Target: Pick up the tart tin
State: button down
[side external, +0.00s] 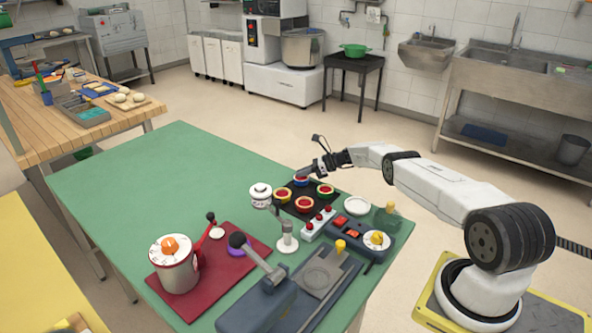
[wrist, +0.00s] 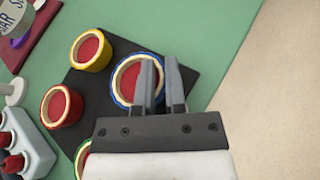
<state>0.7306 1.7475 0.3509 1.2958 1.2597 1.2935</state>
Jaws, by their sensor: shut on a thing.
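Several round tart tins with red filling and pale crust sit on a black tray (side external: 318,212), which also shows in the wrist view (wrist: 200,75). The blue-rimmed tart tin (wrist: 119,82) is at the tray's far corner in the side view (side external: 300,181). My gripper (wrist: 161,68) is shut on its wall, one finger inside the rim and one outside. In the side view my gripper (side external: 306,173) comes down on it from the right. The tin looks level, at or very near the tray; any gap is hard to see. The fingers hide part of its right side.
The yellow tin (wrist: 90,50), red tin (wrist: 62,105) and green tin (wrist: 80,160) stand close by. A white block with red knobs (side external: 317,223) and a lever stand (side external: 287,238) are near the tray. The green table top (side external: 150,190) is clear to the left.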

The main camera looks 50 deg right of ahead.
jog(key=shift+r, duration=1.15)
jog(key=shift+s+a+r, duration=0.25)
jog(key=shift+s+r, duration=0.35)
jog(key=shift+r, duration=0.2)
jog(key=shift+s+a+r, duration=0.25)
jog(key=shift+s+r, duration=0.35)
jog(key=shift+r, duration=0.2)
jog(key=s+a+r, duration=0.4)
jog(key=s+r, duration=0.2)
jog(key=s, duration=0.4)
jog(key=shift+s+a+r, duration=0.25)
jog(key=shift+a+r, duration=0.05)
jog(key=shift+a, duration=0.05)
